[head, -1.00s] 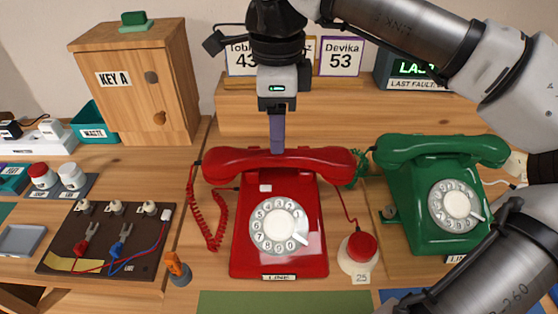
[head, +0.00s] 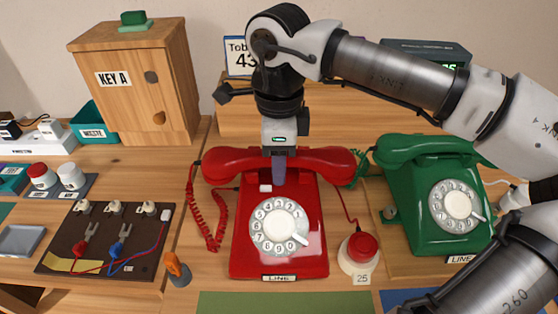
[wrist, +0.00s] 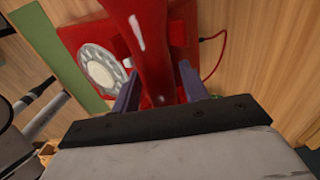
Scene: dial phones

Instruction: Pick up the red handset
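The red handset (head: 330,164) lies across the top of the red dial phone (head: 278,262) in the middle of the table. My gripper (head: 279,172) has come down over the middle of the handset, pointing downward. In the wrist view the red handset (wrist: 153,50) runs between my two purple fingers (wrist: 158,84), one on each side. The fingers are apart, and a gap shows beside the handset, so they do not look clamped on it. The handset still appears to rest on its cradle.
A green dial phone (head: 432,200) stands to the right. A red button on a white base (head: 359,252) sits beside the red phone. A coiled red cord (head: 201,212) hangs at its left. A wooden cabinet (head: 139,90) and a board with switches (head: 105,238) are further left.

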